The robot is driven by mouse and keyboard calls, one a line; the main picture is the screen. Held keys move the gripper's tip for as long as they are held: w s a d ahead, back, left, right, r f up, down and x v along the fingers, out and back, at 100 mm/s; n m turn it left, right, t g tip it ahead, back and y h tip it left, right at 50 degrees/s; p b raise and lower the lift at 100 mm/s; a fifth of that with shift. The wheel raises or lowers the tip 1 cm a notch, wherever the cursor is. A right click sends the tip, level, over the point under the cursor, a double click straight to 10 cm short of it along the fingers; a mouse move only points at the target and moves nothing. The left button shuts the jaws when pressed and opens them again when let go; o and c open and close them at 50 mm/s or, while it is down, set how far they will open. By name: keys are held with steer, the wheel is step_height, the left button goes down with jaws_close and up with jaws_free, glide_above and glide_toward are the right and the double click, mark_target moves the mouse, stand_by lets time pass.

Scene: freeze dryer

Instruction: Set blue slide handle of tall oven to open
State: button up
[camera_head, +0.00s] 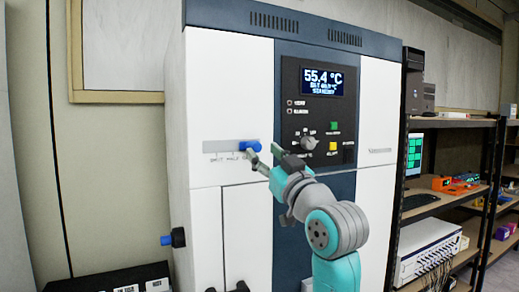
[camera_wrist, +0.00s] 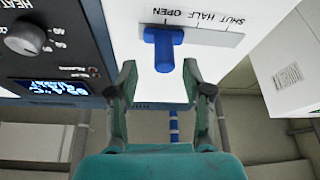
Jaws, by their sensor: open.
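The tall oven (camera_head: 232,90) is a white and dark blue cabinet. Its blue slide handle (camera_head: 250,146) sits at the right end of a grey plate (camera_head: 222,148) on the white front panel. In the wrist view the blue handle (camera_wrist: 163,50) is at the plate's OPEN end, away from the SHUT label. My gripper (camera_head: 264,152) is open at the handle, partly covering the plate's right end. In the wrist view my gripper (camera_wrist: 160,68) has one finger on each side of the handle's near end, with visible gaps. The handle appears ungrasped.
A control panel (camera_head: 318,115) with a lit display, knob and buttons is right of the handle. A black side knob with a blue tip (camera_head: 166,240) sticks out at lower left. A shelf rack (camera_head: 440,122) with equipment stands on the right.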

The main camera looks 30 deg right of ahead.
steer(key=v, duration=0.8)
steer(key=shift+s, duration=0.2)
steer(key=s+a+f+m+g+h, duration=0.1)
steer(key=s+f+m, duration=0.1)
steer(key=f, duration=1.3)
steer(key=s+a+f+m+g+h, duration=0.1)
steer(key=a+f+m+g, duration=0.1)
steer(key=f, duration=1.4)
steer(key=s+a+f+g, duration=0.1)
steer(key=s+a+f, duration=0.1)
steer(key=s+f, duration=1)
steer(key=s+a+f+g, duration=0.1)
steer(key=s+f, duration=0.2)
steer(key=s, duration=0.6)
steer(key=s+a+f+g, duration=0.1)
steer(key=s+f, duration=0.2)
steer(key=s, duration=0.6)
steer(key=s+a+f+n+g, duration=0.1)
steer(key=s+f, duration=0.3)
steer(key=s, duration=0.5)
steer(key=shift+s+a+g, duration=0.2)
steer(key=shift+a+g, duration=0.1)
steer(key=shift+a, duration=0.3)
